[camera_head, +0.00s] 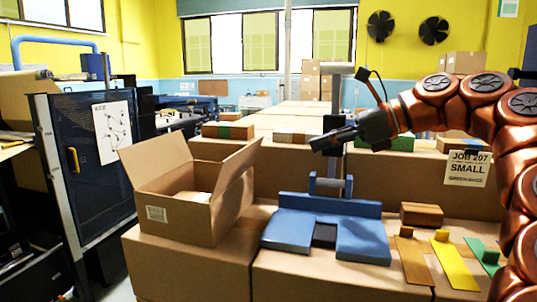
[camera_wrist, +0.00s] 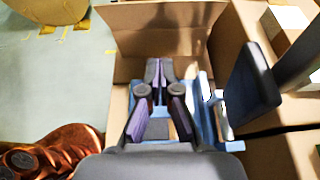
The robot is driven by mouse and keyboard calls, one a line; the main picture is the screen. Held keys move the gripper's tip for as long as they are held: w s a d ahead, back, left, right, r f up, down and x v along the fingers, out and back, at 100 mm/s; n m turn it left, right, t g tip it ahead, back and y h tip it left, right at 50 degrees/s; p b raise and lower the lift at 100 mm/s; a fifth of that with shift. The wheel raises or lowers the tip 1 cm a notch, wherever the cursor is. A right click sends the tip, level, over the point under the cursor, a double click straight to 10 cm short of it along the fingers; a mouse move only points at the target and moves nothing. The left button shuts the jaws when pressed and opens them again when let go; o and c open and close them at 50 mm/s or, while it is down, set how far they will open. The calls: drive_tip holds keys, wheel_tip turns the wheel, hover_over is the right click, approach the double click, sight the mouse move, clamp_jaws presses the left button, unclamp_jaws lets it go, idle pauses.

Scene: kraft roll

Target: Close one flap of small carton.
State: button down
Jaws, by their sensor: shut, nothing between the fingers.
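The small carton (camera_head: 180,216) stands open at the left on a larger cardboard box in the head view. A back flap (camera_head: 155,160) and a right flap (camera_head: 236,168) stand raised, and something pale (camera_head: 192,196) lies inside. My gripper (camera_head: 322,142) is shut and empty, up and to the right of the carton, apart from it, above the blue fixture. In the wrist view my gripper (camera_wrist: 159,66) shows its fingers together, with brown cardboard beyond them. I cannot tell which box that cardboard belongs to.
The blue fixture (camera_head: 362,242) lies right of the carton on cardboard. A brown block (camera_head: 421,214) and brown, yellow and green strips (camera_head: 455,265) lie to its right. A box labelled JOB 207 SMALL (camera_head: 468,168) stands behind. A dark machine panel (camera_head: 85,160) stands left.

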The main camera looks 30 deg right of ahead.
drive_tip(key=p, duration=0.1)
approach(246, 153)
wheel_tip(246, 153, down, 4)
drive_tip(key=w+a, duration=0.1)
drive_tip(key=a, duration=0.1)
drive_tip(key=shift+w+a+r+p, duration=0.3)
drive_tip(key=shift+w+a+p, duration=0.1)
drive_tip(key=shift+w, duration=0.15)
drive_tip(key=shift+w+a+r+p, duration=0.3)
drive_tip(key=shift+w+a, duration=0.05)
drive_tip(key=shift+w, duration=0.2)
drive_tip(key=shift+w+a+r, duration=0.1)
drive_tip(key=shift+w+a, duration=0.2)
drive_tip(key=shift+w, duration=0.05)
drive_tip(key=shift+r+p, duration=0.15)
drive_tip(key=shift+p, duration=0.2)
